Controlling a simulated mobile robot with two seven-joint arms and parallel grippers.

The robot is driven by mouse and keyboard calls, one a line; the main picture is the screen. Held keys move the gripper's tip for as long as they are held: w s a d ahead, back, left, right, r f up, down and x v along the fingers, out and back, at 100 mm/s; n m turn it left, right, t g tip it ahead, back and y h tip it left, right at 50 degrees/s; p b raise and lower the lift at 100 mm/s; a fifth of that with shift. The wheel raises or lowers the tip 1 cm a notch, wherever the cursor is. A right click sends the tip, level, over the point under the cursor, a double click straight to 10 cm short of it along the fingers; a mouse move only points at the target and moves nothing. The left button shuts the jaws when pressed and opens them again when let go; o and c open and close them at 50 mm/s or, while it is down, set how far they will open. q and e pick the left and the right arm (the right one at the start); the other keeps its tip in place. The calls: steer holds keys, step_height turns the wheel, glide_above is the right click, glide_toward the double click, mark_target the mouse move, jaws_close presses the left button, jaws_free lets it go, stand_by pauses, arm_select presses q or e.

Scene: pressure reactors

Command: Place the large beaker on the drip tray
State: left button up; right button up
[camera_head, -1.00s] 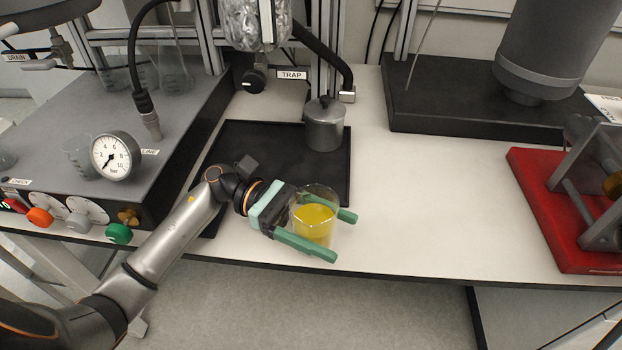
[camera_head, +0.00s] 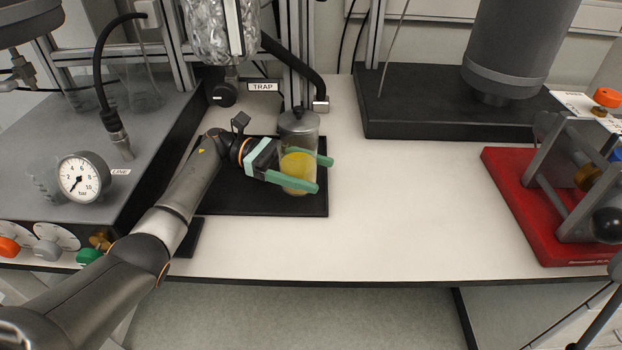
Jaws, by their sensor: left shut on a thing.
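My left gripper (camera_head: 307,174) has its green fingers around the large beaker (camera_head: 298,170), a clear glass with yellow liquid, and is shut on it. The beaker is upright and shows over the right part of the black drip tray (camera_head: 250,203). I cannot tell whether its base touches the tray. My right gripper is not in view.
A grey cabinet with a pressure gauge (camera_head: 84,178) stands left of the tray. The trap (camera_head: 224,35) hangs behind it. A red stand (camera_head: 527,213) is at the right, a black base (camera_head: 450,117) at the back. The white bench (camera_head: 400,215) between is clear.

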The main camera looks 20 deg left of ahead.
mark_target(311, 177)
arm_select(q)
steer(key=shift+w+a, duration=0.2)
steer(key=shift+w, duration=0.55)
steer(key=shift+w+a+b, duration=0.1)
steer(key=shift+w+b, duration=0.25)
steer(key=shift+b, duration=0.05)
step_height(311, 177, down, 4)
steer(key=shift+r, duration=0.25)
